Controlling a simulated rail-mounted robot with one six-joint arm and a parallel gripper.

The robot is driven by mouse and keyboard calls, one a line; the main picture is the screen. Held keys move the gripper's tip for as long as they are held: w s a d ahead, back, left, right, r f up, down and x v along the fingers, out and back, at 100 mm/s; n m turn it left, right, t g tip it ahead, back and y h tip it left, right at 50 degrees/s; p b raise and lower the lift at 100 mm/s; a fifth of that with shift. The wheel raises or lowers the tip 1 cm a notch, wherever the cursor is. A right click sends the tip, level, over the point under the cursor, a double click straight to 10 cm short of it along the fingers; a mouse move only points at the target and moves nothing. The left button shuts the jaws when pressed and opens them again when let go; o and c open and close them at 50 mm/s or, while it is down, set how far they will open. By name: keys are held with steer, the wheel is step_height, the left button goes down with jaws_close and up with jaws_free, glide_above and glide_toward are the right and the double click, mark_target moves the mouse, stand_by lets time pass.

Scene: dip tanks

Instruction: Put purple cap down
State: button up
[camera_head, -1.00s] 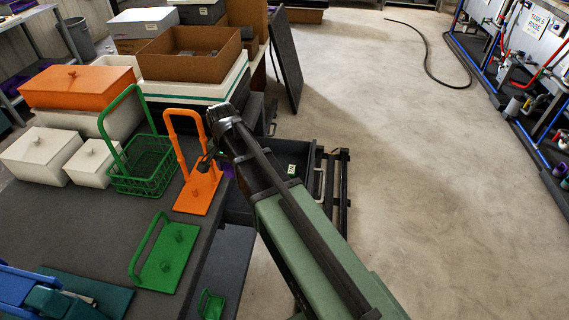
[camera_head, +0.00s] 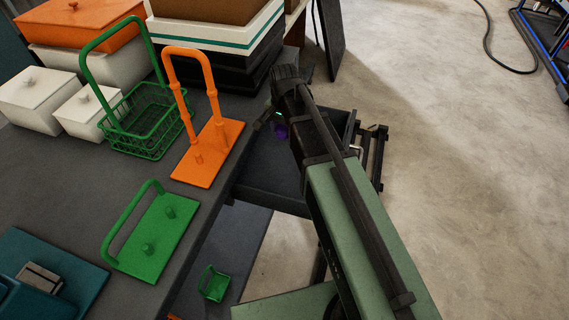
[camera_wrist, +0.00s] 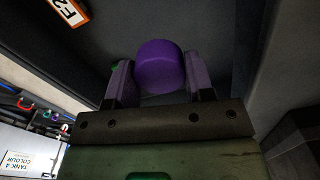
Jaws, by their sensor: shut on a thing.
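The purple cap (camera_wrist: 160,66) is a rounded purple piece held between the two fingers of my gripper (camera_wrist: 158,85) in the wrist view. In the head view my gripper (camera_head: 275,120) is over a dark open drawer or tray beside the table's right edge. A small part of the purple cap (camera_head: 281,131) shows there, just under the wrist. My arm hides much of the tray's inside. The cap looks held above a dark surface, but I cannot tell how high.
An orange plate with a tall handle (camera_head: 208,155) stands at the table edge, close left of my gripper. A green wire basket (camera_head: 145,125) and a green handled plate (camera_head: 155,235) are further left. A dark panel (camera_head: 328,35) leans behind. Open floor lies to the right.

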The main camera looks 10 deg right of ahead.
mark_target(284, 155)
step_height(284, 155, down, 10)
steer(key=b, duration=0.7)
steer(key=shift+f+b, duration=0.1)
steer(key=shift+b, duration=0.25)
steer(key=shift+r+p, duration=0.3)
steer(key=shift+f, duration=0.2)
steer(key=o, duration=0.9)
steer(key=shift+r, duration=0.1)
step_height(284, 155, up, 12)
steer(key=p, duration=1.2)
steer(key=shift+r, duration=0.25)
steer(key=s+n, duration=0.3)
steer(key=s, duration=0.2)
steer(key=s+n, duration=0.2)
steer(key=s, duration=0.3)
steer(key=s+d+n, duration=0.1)
steer(key=s+n, duration=0.2)
steer(key=s, duration=0.2)
steer(key=shift+f+n, duration=0.2)
steer(key=shift+n, duration=0.1)
